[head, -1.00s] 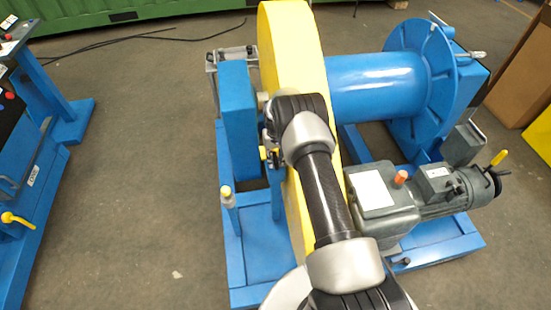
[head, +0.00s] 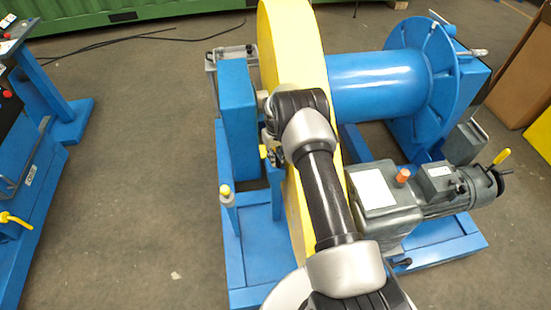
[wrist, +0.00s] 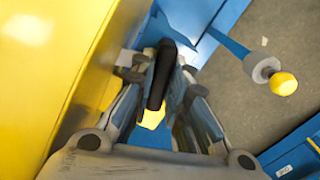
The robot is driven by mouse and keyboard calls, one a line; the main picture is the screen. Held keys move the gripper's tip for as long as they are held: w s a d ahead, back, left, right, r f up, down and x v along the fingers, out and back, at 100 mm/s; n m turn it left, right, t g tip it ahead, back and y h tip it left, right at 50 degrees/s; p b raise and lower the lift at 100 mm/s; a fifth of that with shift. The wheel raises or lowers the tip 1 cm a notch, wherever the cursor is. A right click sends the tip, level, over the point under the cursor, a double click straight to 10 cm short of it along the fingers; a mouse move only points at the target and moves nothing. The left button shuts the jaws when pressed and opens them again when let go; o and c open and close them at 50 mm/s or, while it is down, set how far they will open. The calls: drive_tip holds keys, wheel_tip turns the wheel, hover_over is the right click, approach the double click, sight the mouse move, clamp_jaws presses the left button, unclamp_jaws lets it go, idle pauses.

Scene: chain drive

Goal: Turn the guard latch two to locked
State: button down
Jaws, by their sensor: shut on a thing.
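The tall yellow guard (head: 291,45) stands in the middle of the head view and fills the left of the wrist view (wrist: 40,60). A latch handle, black with a yellow end (wrist: 152,117), lies between the fingers of my gripper (wrist: 160,75) in the wrist view, beside the guard face. My gripper is shut on this handle. In the head view my gripper (head: 268,148) is at the guard's left face, mostly hidden by my wrist. The latch's base and any marking on it are hidden, so I cannot read its position.
A blue frame (head: 240,255) carries the guard. A post with a yellow knob (head: 226,192) stands left of it, also in the wrist view (wrist: 283,84). The blue drum (head: 375,87) and grey motor (head: 385,200) are right of the guard. Open floor lies left.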

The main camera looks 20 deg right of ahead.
drive_tip(key=c, duration=1.6)
unclamp_jaws()
drive_tip(key=shift+o, duration=0.2)
wheel_tip(320, 180, up, 12)
